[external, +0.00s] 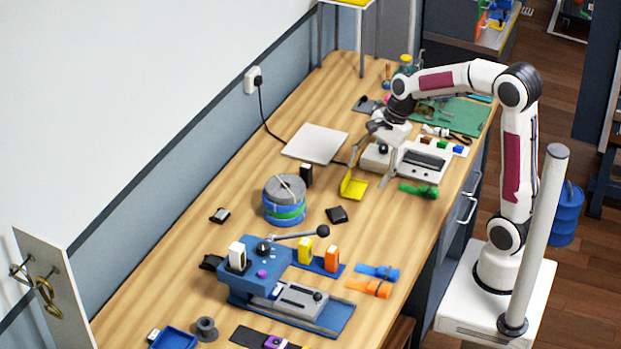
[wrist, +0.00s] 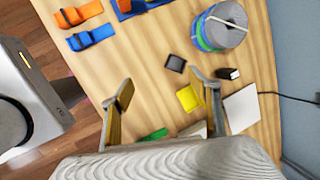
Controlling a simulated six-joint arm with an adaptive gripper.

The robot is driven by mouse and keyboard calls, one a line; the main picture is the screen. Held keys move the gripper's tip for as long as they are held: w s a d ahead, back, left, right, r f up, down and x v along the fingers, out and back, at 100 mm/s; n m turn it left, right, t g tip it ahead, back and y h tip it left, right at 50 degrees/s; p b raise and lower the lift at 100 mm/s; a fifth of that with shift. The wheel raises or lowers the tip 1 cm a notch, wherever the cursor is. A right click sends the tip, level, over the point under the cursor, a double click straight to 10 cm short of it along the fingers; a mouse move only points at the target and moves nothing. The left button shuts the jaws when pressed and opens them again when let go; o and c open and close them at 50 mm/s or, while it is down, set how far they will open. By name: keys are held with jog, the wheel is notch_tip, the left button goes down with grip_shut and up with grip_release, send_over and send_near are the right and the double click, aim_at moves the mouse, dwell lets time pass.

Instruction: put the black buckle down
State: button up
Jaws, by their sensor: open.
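A flat black piece, which looks like the black buckle (external: 337,214), lies on the wooden bench. It also shows in the wrist view (wrist: 175,63), beyond and between my fingertips. My gripper (external: 364,184) is open with its fingers pointing down above the bench, and nothing is held between them. In the wrist view my gripper (wrist: 162,84) has its two fingers spread wide. The black piece is apart from both fingers. A yellow piece (external: 354,188) lies near one fingertip; in the wrist view it shows (wrist: 188,98) beside the right finger.
A small black block (external: 306,174) stands beside the strap reel (external: 284,201). A green piece (external: 418,191) and a grey device (external: 424,160) lie right of my gripper. A blue tensioning tool (external: 262,270) with a lever stands nearer the camera. Bare bench surrounds the black piece.

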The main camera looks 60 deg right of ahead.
jog(key=s+a+r+n+t+h, duration=0.1)
jog(key=s+a+r+n, duration=0.1)
jog(key=s+n, duration=0.8)
jog(key=s+a+r+n+t+h, duration=0.1)
jog(key=s+a+r+n, duration=0.2)
jog(key=s+n, duration=0.7)
jog(key=shift+a+r, duration=0.15)
jog(key=shift+a, duration=0.25)
jog(key=shift+o, duration=0.6)
